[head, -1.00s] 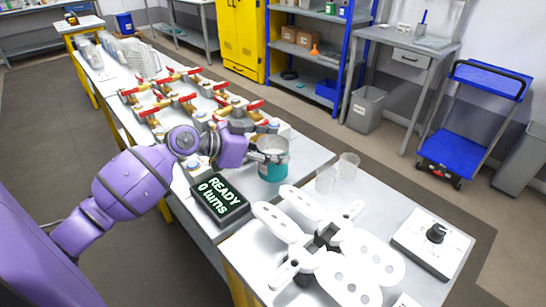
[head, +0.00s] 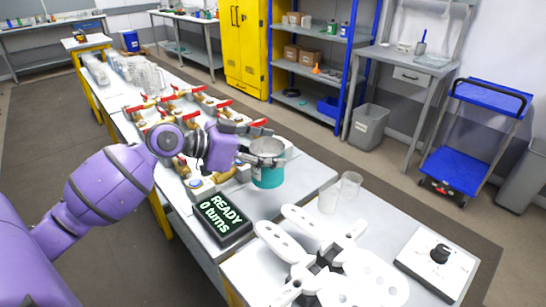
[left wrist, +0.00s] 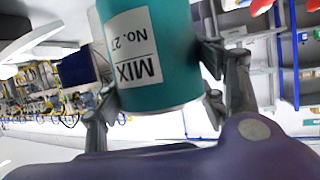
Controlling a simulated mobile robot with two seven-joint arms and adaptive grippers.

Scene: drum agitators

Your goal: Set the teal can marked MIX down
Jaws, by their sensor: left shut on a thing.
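The teal can (head: 268,177) has a grey upper part and is held about upright over the bench. It appears raised a little above the bench top. My left gripper (head: 262,158) is shut around its upper part. In the left wrist view the can (left wrist: 185,60) fills the middle, with a white label reading MIX upside down. Part of the number under it is cut off. The left gripper's fingers (left wrist: 165,95) lie on either side of it. The can's base is hidden in the wrist view. My right gripper is not in view.
A black display (head: 222,218) reading READY, 0 turns, sits left of the can. A white device with holed arms (head: 325,255) is in front, a knob box (head: 438,262) farther right. Brass valves with red handles (head: 190,100) stand behind.

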